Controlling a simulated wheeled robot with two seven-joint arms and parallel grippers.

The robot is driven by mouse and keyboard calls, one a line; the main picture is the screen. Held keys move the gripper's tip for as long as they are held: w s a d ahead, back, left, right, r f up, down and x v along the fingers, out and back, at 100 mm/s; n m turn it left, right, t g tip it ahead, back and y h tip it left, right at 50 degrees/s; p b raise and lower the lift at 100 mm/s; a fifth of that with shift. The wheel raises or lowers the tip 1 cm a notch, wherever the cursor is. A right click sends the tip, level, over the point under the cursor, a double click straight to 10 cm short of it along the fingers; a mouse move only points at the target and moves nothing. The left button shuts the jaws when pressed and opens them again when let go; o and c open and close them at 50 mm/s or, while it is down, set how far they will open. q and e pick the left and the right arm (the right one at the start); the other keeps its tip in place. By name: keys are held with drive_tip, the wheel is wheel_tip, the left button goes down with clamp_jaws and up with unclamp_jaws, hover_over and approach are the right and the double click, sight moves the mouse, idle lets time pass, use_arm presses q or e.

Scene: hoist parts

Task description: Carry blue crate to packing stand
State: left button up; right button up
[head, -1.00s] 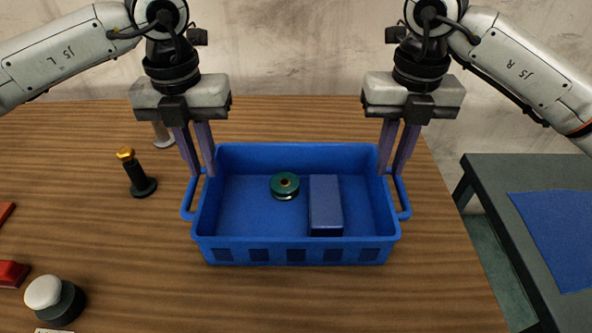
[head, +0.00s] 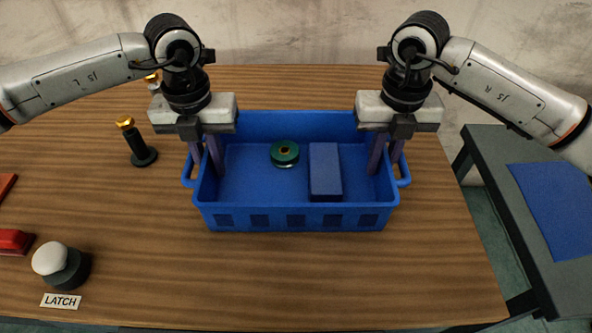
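The blue crate (head: 298,219) stands on the wooden table, level, with a loop handle at each end. Inside it lie a green spool-like part (head: 285,152) and a blue block (head: 325,171). My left gripper (head: 205,160) points down at the crate's left end, its fingers spread around the wall by the handle. My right gripper (head: 386,160) is down at the right end in the same way, its fingers apart. The fingertips are partly hidden by the crate walls. The packing stand (head: 494,150) is the dark table at the right, with a blue mat (head: 556,205) on it.
A gap separates table and stand. The stand's mat looks empty.

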use_arm(q)
drive_tip(key=shift+f, duration=0.7)
use_arm(e)
drive_tip(key=shift+f, duration=0.7)
use_arm(q)
clamp_jaws()
use_arm(e)
clamp_jaws()
use_arm(q)
drive_tip(key=shift+w+r, duration=0.15)
drive_tip(key=shift+r, duration=0.1)
use_arm(e)
drive_tip(key=shift+w+r, duration=0.1)
drive_tip(key=shift+r, duration=0.15)
